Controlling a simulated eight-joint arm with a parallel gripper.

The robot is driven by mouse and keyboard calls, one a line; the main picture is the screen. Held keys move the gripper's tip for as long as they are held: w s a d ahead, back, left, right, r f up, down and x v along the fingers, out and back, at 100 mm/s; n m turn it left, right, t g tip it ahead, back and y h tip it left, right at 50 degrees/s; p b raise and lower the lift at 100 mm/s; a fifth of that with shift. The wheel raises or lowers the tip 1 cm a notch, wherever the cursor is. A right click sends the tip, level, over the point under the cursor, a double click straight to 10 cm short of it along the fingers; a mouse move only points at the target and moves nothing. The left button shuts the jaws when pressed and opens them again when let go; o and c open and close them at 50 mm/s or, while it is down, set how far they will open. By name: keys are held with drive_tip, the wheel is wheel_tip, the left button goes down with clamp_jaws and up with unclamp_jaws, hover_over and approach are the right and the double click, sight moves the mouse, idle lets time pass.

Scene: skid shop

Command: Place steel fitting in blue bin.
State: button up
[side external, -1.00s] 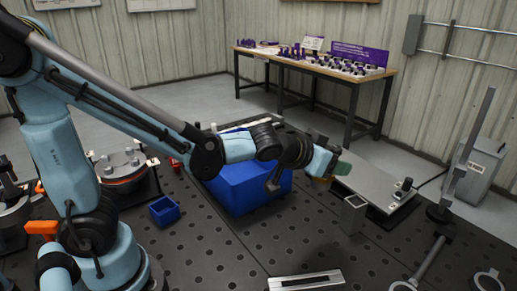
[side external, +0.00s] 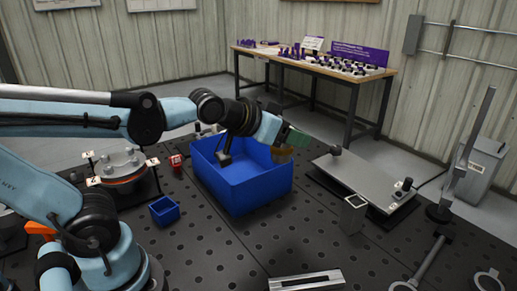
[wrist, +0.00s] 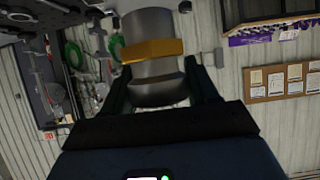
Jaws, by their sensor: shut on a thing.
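My gripper (side external: 286,148) is shut on the steel fitting, a silver cylinder with a yellow-gold band. The fitting (wrist: 152,75) shows between the two dark fingers (wrist: 160,92) in the wrist view. In the side view only a small brownish part of the fitting (side external: 281,155) shows beside the fingers. The large blue bin (side external: 245,190) stands open-topped on the dark perforated table. My gripper and the fitting appear in front of or above its right rim; the exact height and depth are unclear. The bin's floor is hidden.
A small blue bin (side external: 164,210) stands left of the large one. A round flanged part (side external: 122,170) and a red item (side external: 177,162) are behind it. A grey plate (side external: 365,180) and an upright square tube (side external: 354,214) are on the right.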

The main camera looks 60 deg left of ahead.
drive_tip(key=w+d+f, duration=0.8)
drive_tip(key=d, duration=0.1)
drive_tip(key=shift+d+f, duration=0.2)
drive_tip(key=shift+f, duration=0.1)
drive_tip(key=shift+a, duration=0.1)
drive_tip(key=w+a+f, duration=0.2)
drive_tip(key=a, duration=0.1)
drive_tip(key=w+a+f, duration=0.2)
drive_tip(key=a, duration=0.1)
drive_tip(key=w+a+f, duration=0.2)
drive_tip(key=a+f, duration=0.1)
drive_tip(key=shift+a, duration=0.4)
drive_tip(key=shift+f, duration=1.8)
drive_tip(key=shift+f, duration=0.15)
drive_tip(key=o, duration=1.2)
drive_tip(key=shift+c, duration=0.2)
drive_tip(key=shift+s, duration=0.1)
